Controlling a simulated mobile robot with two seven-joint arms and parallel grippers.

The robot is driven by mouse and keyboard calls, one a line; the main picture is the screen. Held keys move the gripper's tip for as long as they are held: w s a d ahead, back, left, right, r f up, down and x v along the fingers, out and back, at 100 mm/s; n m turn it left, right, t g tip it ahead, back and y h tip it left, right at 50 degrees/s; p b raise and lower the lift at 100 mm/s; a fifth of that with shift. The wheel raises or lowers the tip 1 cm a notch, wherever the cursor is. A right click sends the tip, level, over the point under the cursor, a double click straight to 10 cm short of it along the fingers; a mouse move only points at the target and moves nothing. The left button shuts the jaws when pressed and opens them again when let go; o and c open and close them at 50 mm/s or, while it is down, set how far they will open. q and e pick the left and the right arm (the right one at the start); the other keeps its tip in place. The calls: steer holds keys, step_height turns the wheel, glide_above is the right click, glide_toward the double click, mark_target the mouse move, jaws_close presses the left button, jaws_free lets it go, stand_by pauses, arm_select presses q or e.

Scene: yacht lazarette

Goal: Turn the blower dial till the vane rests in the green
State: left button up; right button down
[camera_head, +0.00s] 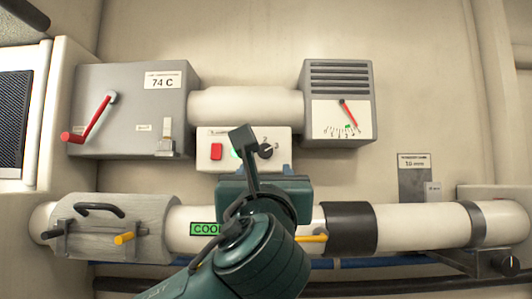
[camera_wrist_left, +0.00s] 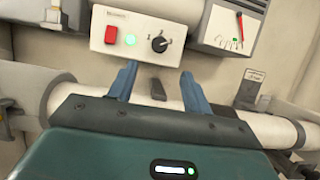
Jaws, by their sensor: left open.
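The blower dial (camera_head: 265,151) is a black knob on a white panel (camera_head: 216,134), beside a red switch and a lit green lamp. It also shows in the left wrist view (camera_wrist_left: 159,44), with a white pointer mark. The red vane (camera_head: 349,115) hangs over a white scale on a grey vented box; its lower tip lies to the right of the small green mark (camera_head: 347,127). My left gripper (camera_head: 255,170) is open, in front of and below the panel. In the wrist view its two blue fingers (camera_wrist_left: 157,78) are apart, below the dial, with nothing between them touching.
A white pipe (camera_head: 420,226) runs across below the panel, with a grey clamped cover (camera_head: 120,228) at left. A grey box with a red lever (camera_head: 92,122) and a "74 C" label is at upper left. A small dark knob (camera_head: 506,264) is at lower right.

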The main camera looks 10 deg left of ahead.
mark_target(265, 153)
arm_select(q)
steer(key=p+x, duration=0.3)
steer(key=x, duration=0.7)
steer(key=shift+p, duration=0.3)
steer(key=shift+w+a+r, duration=0.15)
steer(key=shift+w, duration=0.6)
arm_select(e)
steer(key=shift+s+d+r+g+h, duration=0.15)
steer(key=shift+s+d+g, duration=0.05)
steer(key=shift+d, duration=0.2)
steer(key=shift+s+d+r+g+h, duration=0.15)
steer(key=shift+d+g, duration=0.05)
steer(key=shift+d, duration=0.15)
arm_select(q)
steer(key=c, duration=1)
steer(key=shift+o, duration=0.2)
